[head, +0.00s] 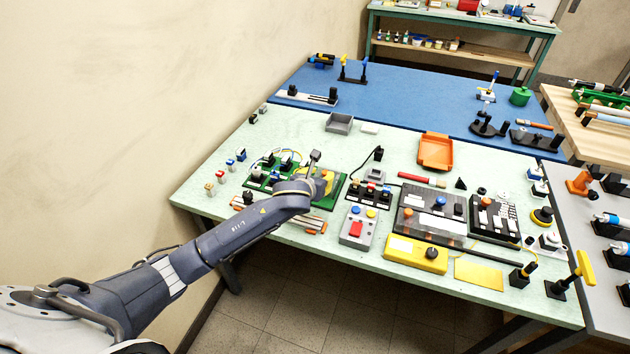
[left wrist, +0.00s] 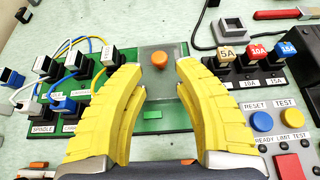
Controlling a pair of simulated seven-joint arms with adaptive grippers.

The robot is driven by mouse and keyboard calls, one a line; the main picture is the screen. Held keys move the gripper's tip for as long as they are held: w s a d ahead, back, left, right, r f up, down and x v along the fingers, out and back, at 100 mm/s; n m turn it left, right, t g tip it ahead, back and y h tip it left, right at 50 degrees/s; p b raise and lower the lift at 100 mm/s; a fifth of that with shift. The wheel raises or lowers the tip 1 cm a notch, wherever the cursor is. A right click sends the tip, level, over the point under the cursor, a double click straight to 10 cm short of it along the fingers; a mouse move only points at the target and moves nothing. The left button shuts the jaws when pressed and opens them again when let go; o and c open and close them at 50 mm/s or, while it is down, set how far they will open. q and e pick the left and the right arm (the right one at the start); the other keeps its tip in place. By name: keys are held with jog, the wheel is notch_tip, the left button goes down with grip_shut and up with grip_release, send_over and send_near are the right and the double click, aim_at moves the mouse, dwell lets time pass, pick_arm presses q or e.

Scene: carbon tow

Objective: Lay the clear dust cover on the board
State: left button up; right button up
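The clear dust cover (left wrist: 157,88) is a see-through greyish panel with an orange knob (left wrist: 160,60) on top. In the left wrist view it is over the right part of the green board (left wrist: 152,125); I cannot tell whether it rests flat on it. The board also shows in the head view (head: 339,189), partly hidden by my arm. My left gripper (left wrist: 157,72) is over the cover, its yellow fingers spread on either side of the knob with gaps. In the head view the gripper (head: 320,182) hides most of the cover. My right gripper is not in view.
Wired plugs labelled SPINDLE (left wrist: 42,112) stand on the board's left. Fuse blocks marked 5A, 10A and 15A (left wrist: 257,60) stand close on the right. A grey button box (head: 358,227) is in front right.

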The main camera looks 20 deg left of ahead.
pick_arm(q)
jog(key=shift+v, duration=2.65)
